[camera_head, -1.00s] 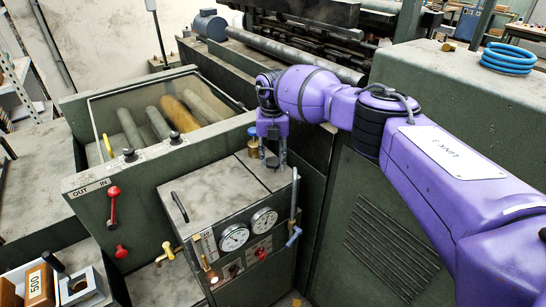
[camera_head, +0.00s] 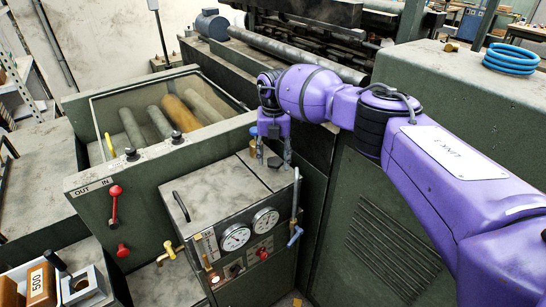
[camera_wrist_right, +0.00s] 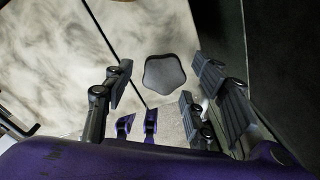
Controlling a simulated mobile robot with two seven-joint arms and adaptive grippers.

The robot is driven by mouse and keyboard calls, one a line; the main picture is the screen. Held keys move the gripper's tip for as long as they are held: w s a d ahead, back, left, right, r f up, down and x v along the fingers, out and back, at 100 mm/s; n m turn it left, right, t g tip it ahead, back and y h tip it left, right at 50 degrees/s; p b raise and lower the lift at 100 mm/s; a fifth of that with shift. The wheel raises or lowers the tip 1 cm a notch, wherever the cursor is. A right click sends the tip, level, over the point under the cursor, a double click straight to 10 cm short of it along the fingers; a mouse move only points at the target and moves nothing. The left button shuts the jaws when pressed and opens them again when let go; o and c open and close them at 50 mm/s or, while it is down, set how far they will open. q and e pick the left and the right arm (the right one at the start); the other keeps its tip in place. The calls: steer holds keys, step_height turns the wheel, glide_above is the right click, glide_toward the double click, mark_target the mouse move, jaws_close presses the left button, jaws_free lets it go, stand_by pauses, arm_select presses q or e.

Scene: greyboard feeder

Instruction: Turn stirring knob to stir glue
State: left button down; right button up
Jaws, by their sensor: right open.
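The stirring knob, a black lobed knob (camera_wrist_right: 165,74), stands on the pale, stained top of the glue cabinet in the right wrist view. In the head view the knob (camera_head: 274,161) is a small dark shape under my right gripper, partly hidden by it. My right gripper (camera_head: 273,153) points down over the cabinet top (camera_head: 225,188), close to the knob. In the right wrist view its fingers (camera_wrist_right: 160,88) are spread apart with nothing between them, and the knob shows just beyond the gap. Whether they touch the knob cannot be told. My left gripper is not in view.
The cabinet front has two dials (camera_head: 236,238), and a black handle (camera_head: 180,206) stands at its left edge. A roller trough (camera_head: 165,110) lies behind left. A tall green housing (camera_head: 440,80) with a blue coil (camera_head: 510,58) stands at right.

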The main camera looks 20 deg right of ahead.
mark_target(273, 161)
step_height(273, 161, up, 12)
steer(key=shift+f, duration=0.15)
steer(key=shift+a+f, duration=0.1)
stand_by(0.4)
